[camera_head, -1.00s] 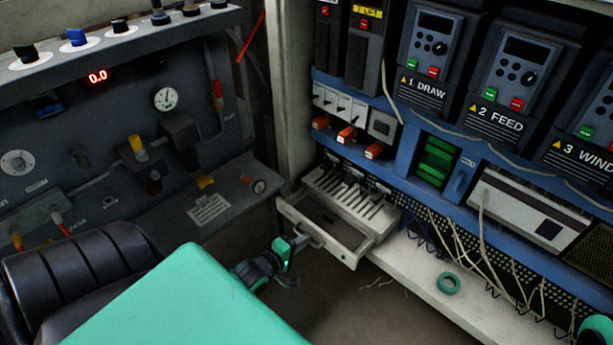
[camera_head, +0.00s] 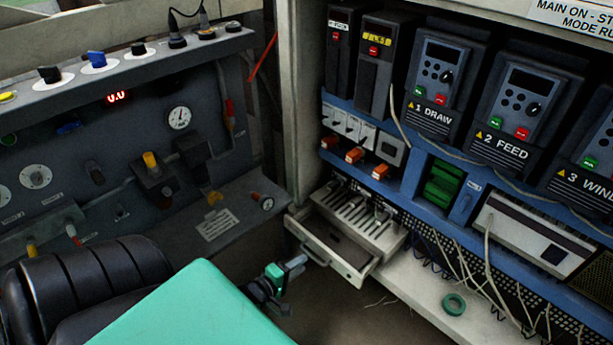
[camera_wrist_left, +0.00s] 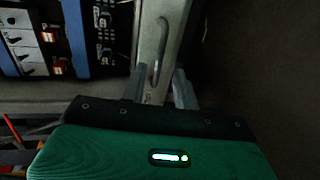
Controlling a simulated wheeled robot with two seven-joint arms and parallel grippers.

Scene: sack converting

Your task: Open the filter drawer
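The filter drawer (camera_head: 357,270) is a pale metal drawer pulled out from the bottom left of the cabinet in the head view. Its dark inside shows from above. Its bar handle (camera_head: 314,256) is on the front face; the handle also shows in the left wrist view (camera_wrist_left: 172,42). My left gripper (camera_head: 298,264) is just in front of the drawer, to the left of and below the handle. In the left wrist view its two fingers (camera_wrist_left: 158,92) are apart, with nothing held between them; the handle lies ahead of them. My right gripper is not in view.
A green ring (camera_head: 453,304) lies on the pale ledge right of the drawer, near loose wires. A grey control panel (camera_head: 120,135) stands at the left, with a black padded seat (camera_head: 85,285) in front. Dark floor is clear below the drawer.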

